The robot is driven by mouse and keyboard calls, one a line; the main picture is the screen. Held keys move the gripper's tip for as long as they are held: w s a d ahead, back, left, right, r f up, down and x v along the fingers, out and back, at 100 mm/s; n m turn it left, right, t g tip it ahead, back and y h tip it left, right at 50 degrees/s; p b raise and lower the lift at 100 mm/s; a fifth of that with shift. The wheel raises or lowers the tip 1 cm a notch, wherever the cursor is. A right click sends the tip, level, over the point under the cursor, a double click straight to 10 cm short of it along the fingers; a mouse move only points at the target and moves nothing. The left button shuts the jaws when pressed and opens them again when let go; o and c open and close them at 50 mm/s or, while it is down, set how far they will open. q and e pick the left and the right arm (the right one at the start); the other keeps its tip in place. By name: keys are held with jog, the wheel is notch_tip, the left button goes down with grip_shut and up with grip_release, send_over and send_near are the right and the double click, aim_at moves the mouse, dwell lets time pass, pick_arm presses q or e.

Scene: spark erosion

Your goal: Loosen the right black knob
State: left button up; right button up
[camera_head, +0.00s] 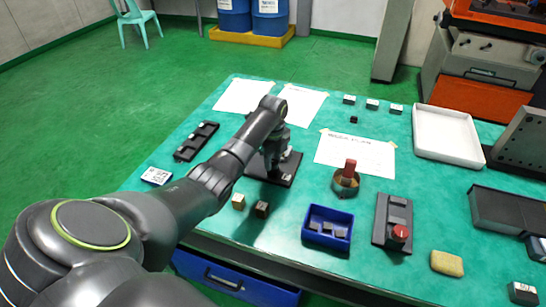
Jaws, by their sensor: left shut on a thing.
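My left gripper (271,172) points down at a dark flat fixture plate (287,179) on the green table, just left of the picture's middle. It is shut on a small dark part there, which looks like a black knob; the fingers and arm hide most of it. I cannot make out a second knob or tell the knobs apart. A small light block (287,153) shows on the plate beside the gripper. My right gripper is not in view.
Two small cubes (238,201) (261,209) lie in front of the plate. A blue bin (328,210), a red-topped round item (346,184) and a red-button box (380,228) stand to the right. A black tray (183,155) lies left; a white tray (420,150) is back right.

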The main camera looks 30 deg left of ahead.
pick_arm(q)
jog(key=n+p, duration=0.2)
jog(key=shift+r+n+p, duration=0.3)
jog(key=n+p, duration=0.2)
jog(key=shift+n, duration=0.3)
jog(key=n+p, duration=0.3)
jog(key=n, duration=0.2)
jog(key=shift+f+n, duration=0.1)
jog(key=shift+n, duration=0.2)
jog(key=n+p, duration=0.2)
jog(key=n, duration=0.3)
jog(key=shift+s+f, duration=0.1)
jog(key=shift+n+p, duration=0.65)
jog(key=shift+n, duration=1.75)
jog(key=o, duration=1)
jog(key=shift+d, duration=0.1)
jog(key=shift+c, duration=0.2)
